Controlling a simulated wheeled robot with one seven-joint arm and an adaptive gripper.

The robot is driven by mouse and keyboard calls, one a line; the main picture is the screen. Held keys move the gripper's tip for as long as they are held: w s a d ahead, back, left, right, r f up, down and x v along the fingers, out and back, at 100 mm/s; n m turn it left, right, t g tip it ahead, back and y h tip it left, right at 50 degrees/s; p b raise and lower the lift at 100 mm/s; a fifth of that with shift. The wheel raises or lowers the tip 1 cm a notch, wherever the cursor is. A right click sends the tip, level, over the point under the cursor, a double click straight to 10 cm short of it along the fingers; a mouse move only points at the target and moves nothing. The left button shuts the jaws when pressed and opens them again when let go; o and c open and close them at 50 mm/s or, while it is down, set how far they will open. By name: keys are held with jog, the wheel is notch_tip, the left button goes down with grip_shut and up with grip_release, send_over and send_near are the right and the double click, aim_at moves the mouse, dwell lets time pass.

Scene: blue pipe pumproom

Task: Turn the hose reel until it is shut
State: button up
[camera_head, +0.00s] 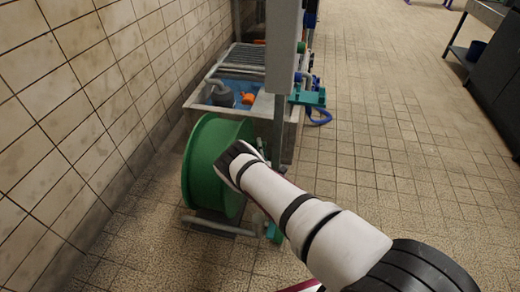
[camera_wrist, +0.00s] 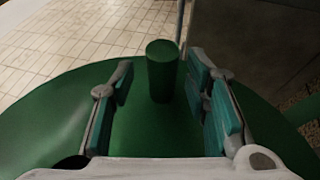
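The hose reel (camera_head: 205,160) is a large green drum standing on the tiled floor near the left wall. Its green disc (camera_wrist: 50,120) fills the lower part of the wrist view, and a short green cylindrical handle (camera_wrist: 162,70) stands up from it. My gripper (camera_wrist: 165,90) is open, with its teal-padded fingers on either side of the handle and gaps showing between.
A metal frame (camera_head: 225,230) supports the reel at the floor. Behind it is a basin with blue and orange parts (camera_head: 240,97) and a grey post (camera_head: 283,45). A tiled wall (camera_head: 80,90) stands close on the left. Open tiled floor (camera_head: 390,120) lies to the right.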

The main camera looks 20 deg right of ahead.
jog(key=shift+s+f, duration=0.1)
jog(key=v, duration=1.2)
